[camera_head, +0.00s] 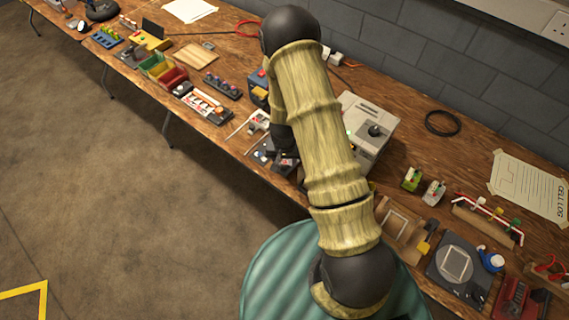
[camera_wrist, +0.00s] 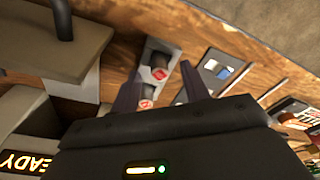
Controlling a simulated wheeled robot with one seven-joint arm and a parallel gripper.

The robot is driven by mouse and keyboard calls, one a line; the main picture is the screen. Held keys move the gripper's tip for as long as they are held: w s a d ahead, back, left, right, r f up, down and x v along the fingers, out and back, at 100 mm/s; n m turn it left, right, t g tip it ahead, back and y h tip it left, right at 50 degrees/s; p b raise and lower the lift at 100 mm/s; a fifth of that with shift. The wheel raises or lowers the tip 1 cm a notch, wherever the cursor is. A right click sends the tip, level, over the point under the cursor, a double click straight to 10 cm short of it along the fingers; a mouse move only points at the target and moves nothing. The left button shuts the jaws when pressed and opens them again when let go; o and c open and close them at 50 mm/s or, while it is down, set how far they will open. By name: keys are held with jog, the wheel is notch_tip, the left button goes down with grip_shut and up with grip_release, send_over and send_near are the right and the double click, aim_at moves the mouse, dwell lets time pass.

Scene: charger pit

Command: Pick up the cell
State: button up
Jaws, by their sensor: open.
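In the wrist view, a pale grey piece with red diamond labels (camera_wrist: 158,74) and dark rounded parts stands on the bench between my fingertips. It seems to be the cell or its holder; I cannot tell where one ends and the other begins. My gripper (camera_wrist: 160,70) is open, one finger on each side of it, with no clear contact visible. In the head view my gripper (camera_head: 286,160) is low over the bench's front edge, and my arm hides most of that spot. The grey charger box (camera_head: 372,110) stands just behind it; a lit "READY" panel (camera_wrist: 25,163) shows in the wrist view.
A dark card with white and blue spots (camera_wrist: 218,70) and thin rods lie right of my gripper in the wrist view. Parts trays (camera_head: 205,103) line the bench to the left. A green piece (camera_head: 411,178) and a white piece (camera_head: 433,192) stand right of the charger.

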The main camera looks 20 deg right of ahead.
jog(key=shift+f, duration=0.45)
jog(key=shift+c, duration=0.5)
jog(key=shift+w, duration=0.1)
grip_shut()
